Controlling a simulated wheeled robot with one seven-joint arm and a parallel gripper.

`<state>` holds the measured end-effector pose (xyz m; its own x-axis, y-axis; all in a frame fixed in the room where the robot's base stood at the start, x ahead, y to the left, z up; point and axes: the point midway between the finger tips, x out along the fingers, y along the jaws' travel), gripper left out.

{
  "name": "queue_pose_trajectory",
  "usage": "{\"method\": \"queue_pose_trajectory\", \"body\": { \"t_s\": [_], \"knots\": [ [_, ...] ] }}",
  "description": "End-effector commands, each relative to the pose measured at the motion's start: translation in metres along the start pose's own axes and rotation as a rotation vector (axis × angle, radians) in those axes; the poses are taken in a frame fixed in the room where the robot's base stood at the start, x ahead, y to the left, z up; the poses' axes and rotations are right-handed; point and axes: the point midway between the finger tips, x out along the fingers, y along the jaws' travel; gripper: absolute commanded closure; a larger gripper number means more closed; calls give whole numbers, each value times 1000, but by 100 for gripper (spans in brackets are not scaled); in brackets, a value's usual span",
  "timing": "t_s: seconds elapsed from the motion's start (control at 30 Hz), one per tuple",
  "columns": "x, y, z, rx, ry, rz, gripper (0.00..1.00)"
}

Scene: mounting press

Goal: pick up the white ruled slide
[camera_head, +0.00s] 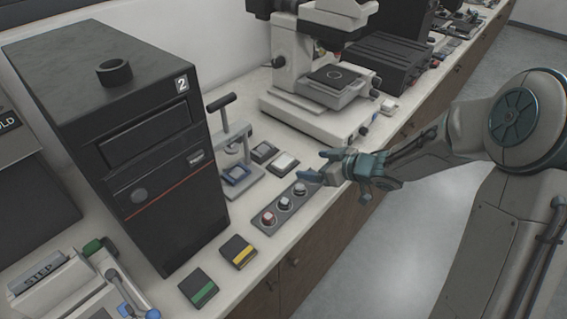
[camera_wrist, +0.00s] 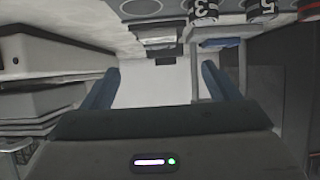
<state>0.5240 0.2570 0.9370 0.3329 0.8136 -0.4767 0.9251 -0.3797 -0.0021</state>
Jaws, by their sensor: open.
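A small white slab with a dark border, which looks like the white slide (camera_head: 284,162), lies flat on the bench between the numbered row and the microscope. Its ruling is too small to make out.
The grey strip (camera_head: 267,228) holds numbered knobs. The microscope (camera_head: 325,85) and black cabinet (camera_head: 150,150) flank the area.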

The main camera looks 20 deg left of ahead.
Motion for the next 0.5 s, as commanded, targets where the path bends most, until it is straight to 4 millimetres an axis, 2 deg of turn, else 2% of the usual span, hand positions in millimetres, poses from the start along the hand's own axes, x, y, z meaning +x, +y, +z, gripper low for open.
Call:
{"method": "queue_pose_trajectory", "body": {
  "t_s": [0.03,0.2,0.5],
  "knots": [
    [13,-1,2,-1,-1,-4,17],
    [44,0,1,-1,-1,-1,17],
    [68,0,1,0,-3,1,17]
  ]
}}
